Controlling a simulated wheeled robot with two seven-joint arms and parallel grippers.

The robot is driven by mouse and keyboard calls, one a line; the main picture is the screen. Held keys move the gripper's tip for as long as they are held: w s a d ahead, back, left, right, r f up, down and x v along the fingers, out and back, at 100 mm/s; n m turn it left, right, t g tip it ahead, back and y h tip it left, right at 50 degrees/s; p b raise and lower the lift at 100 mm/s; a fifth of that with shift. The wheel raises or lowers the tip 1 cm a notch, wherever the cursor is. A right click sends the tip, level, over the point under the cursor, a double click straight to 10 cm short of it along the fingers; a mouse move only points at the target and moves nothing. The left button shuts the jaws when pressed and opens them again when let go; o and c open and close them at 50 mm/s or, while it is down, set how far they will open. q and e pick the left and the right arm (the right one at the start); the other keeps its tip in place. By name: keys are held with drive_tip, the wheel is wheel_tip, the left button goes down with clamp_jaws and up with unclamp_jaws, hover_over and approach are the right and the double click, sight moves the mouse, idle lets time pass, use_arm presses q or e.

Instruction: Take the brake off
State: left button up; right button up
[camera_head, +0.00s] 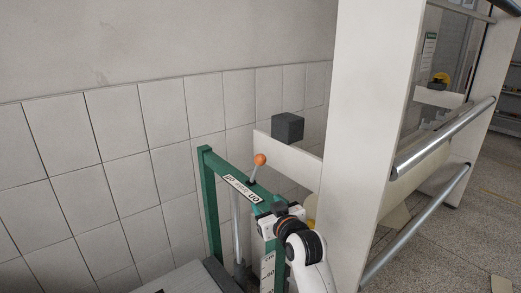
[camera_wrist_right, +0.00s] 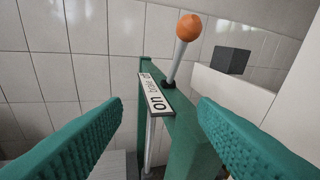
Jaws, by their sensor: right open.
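The brake lever (camera_head: 256,168) is a grey rod with an orange ball knob (camera_head: 260,159), standing on a green frame (camera_head: 211,205). A white label (camera_head: 243,189) with ON and OFF lies beside its base. In the right wrist view the lever (camera_wrist_right: 179,60) leans slightly right and its ball (camera_wrist_right: 188,28) is at the top. My right gripper (camera_wrist_right: 160,102) is open and empty; its teal fingers lie to either side of the lever in that view, apart from it. In the head view my right gripper (camera_head: 275,210) is just right of and below the lever. My left gripper is out of view.
A dark grey block (camera_head: 288,127) sits by a white panel (camera_head: 285,156) behind the lever. A tall white machine post (camera_head: 368,120) with metal rollers (camera_head: 445,138) stands close on the right. A tiled wall (camera_head: 110,120) closes the back and left.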

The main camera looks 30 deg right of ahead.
drive_tip(key=m+t+h, duration=0.1)
drive_tip(key=t, duration=0.1)
approach(262, 163)
drive_tip(key=p+x, duration=0.3)
drive_tip(key=x, duration=0.8)
drive_tip(key=shift+w+d+p, duration=0.15)
drive_tip(key=shift+w+p, duration=0.15)
drive_tip(key=shift+p, duration=0.05)
